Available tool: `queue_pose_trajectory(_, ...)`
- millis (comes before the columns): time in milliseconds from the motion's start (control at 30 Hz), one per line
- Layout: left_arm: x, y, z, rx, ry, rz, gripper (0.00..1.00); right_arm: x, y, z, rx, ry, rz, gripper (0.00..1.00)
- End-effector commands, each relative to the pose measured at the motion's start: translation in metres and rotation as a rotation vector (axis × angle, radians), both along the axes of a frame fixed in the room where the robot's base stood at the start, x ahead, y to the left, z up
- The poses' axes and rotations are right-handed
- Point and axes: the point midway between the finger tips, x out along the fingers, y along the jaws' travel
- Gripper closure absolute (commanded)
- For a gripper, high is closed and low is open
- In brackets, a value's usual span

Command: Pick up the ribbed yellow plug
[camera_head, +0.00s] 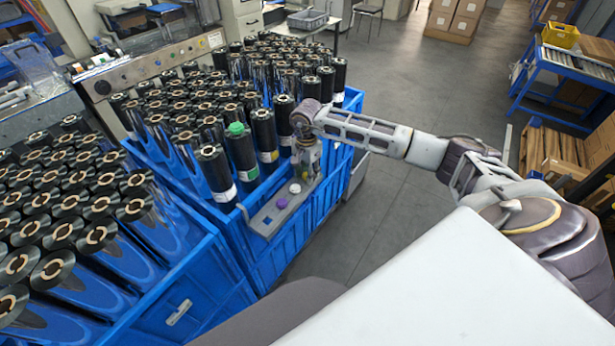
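A grey tray (265,222) lies along the near right rim of the blue crate. A purple plug (281,203) and a white plug (295,188) sit on it. No ribbed yellow plug can be made out; the tray's far end is hidden by my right gripper. My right gripper (306,176) points down over that far end, just beyond the white plug. Its fingers are too small and cluttered to tell whether they are open or hold anything. My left gripper is not in view.
The blue crate (270,268) is packed with upright black rolls; one near roll has a green plug (236,128) in its top. A second crate of rolls stands at the left. A machine panel (150,72) is behind. The floor (400,215) at right is clear.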

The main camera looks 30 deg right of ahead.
Motion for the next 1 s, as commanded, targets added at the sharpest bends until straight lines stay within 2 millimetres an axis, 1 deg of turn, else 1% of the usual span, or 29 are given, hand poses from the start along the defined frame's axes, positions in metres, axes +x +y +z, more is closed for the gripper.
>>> queue_pose_trajectory(33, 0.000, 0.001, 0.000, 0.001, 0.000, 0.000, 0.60, 0.000, 0.000, 0.000, 0.000, 0.000, 0.000, 0.73)
queue_pose_trajectory(67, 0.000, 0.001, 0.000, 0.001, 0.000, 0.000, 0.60, 0.000, 0.000, 0.000, 0.000, 0.000, 0.000, 0.77)
queue_pose_trajectory(400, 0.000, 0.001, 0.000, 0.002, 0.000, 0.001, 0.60, 0.000, 0.000, 0.001, 0.000, 0.000, 0.000, 0.77)
queue_pose_trajectory(567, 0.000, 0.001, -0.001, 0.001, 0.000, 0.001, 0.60, 0.001, 0.000, 0.006, 0.000, -0.002, 0.000, 0.77)
queue_pose_trajectory(767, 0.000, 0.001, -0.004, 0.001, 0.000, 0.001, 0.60, 0.001, -0.001, 0.024, 0.000, -0.003, 0.000, 0.77)
queue_pose_trajectory(1000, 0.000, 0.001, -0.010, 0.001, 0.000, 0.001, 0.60, 0.001, 0.000, 0.059, -0.001, -0.004, 0.000, 0.77)
